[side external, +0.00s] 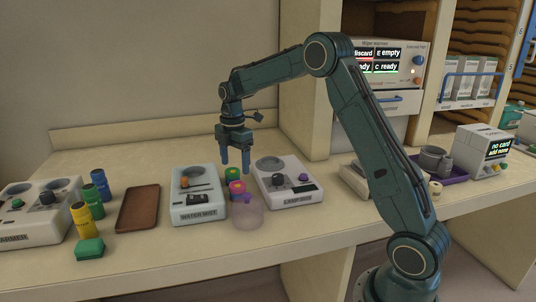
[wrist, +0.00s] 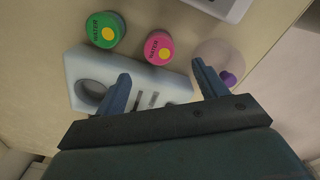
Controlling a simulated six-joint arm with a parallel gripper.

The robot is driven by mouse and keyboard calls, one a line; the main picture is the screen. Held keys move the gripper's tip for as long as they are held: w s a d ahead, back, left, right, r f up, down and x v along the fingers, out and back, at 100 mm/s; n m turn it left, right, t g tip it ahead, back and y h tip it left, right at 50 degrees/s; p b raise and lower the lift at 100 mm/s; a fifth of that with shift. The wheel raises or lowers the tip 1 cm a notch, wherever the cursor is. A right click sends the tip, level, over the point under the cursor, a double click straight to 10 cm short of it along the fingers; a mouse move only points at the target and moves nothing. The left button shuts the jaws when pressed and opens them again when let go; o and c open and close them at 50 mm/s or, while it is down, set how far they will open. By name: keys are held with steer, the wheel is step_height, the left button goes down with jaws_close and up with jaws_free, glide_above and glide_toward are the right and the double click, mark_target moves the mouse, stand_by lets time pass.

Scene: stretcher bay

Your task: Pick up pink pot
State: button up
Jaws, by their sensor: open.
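The pink pot (wrist: 158,48) has a pink lid with a yellow dot and shows in the upper middle of the wrist view. It stands upright between a green-lidded pot (wrist: 105,30) and a pale translucent pot with a purple knob (wrist: 230,78). In the side view the pink pot (side external: 237,187) stands on the counter, partly hidden by the translucent pot (side external: 247,216) in front of it. My gripper (side external: 235,164) points down above the pots, open and empty. In the wrist view its fingertips (wrist: 161,72) lie below the pink pot, not around it.
A white water unit (side external: 195,210) stands left of the pots and another white unit (side external: 283,181) to their right, so room is tight. A brown tray (side external: 138,208), yellow and blue pots (side external: 82,221) and a green block (side external: 89,249) are farther left.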

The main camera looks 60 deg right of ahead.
mark_target(237, 184)
steer(key=shift+f, duration=1.95)
steer(key=shift+d+f, duration=0.2)
steer(key=shift+f, duration=2.4)
steer(key=c, duration=1.1)
